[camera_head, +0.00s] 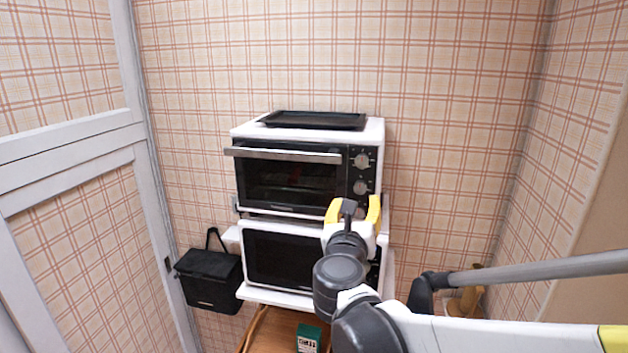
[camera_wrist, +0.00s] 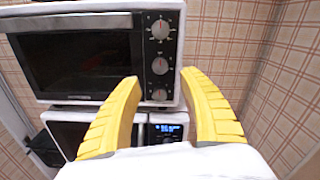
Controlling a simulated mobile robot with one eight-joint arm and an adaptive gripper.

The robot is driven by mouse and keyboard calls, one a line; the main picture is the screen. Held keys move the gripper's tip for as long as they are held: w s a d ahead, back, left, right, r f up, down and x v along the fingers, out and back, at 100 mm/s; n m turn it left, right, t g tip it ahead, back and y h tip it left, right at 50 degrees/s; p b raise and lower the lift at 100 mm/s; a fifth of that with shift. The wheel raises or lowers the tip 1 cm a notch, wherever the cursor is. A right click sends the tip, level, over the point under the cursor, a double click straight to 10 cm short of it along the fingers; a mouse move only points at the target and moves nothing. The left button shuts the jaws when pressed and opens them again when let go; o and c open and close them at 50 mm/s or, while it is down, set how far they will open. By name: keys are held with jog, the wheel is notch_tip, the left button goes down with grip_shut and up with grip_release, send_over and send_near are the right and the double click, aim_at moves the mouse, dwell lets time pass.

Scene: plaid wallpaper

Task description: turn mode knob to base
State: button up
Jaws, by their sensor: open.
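A white toaster oven (camera_head: 290,180) with a black glass door stands on top of a microwave. Its control strip, also in the wrist view, carries a column of three round silver knobs: a top knob (camera_wrist: 160,28), a middle knob (camera_wrist: 160,66) and a bottom knob (camera_wrist: 160,94). I cannot read which one is the mode knob. In the head view the top knob (camera_head: 361,161) and middle knob (camera_head: 360,188) show; my gripper hides the bottom one. My gripper (camera_wrist: 160,78) is open and empty, its yellow fingers pointing at the lower knobs, apparently apart from them.
The microwave (camera_head: 280,260) below has a lit blue display (camera_wrist: 167,130). A black tray (camera_head: 315,120) lies on the oven top. The oven's door handle (camera_head: 285,154) juts forward. A black bag (camera_head: 210,278) hangs at left, and a green box (camera_head: 308,338) sits below on wood.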

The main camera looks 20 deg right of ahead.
aim_at(360, 189)
jog(key=b+x, duration=0.1)
jog(key=x, duration=0.9)
jog(key=shift+d+f, duration=0.1)
grip_shut()
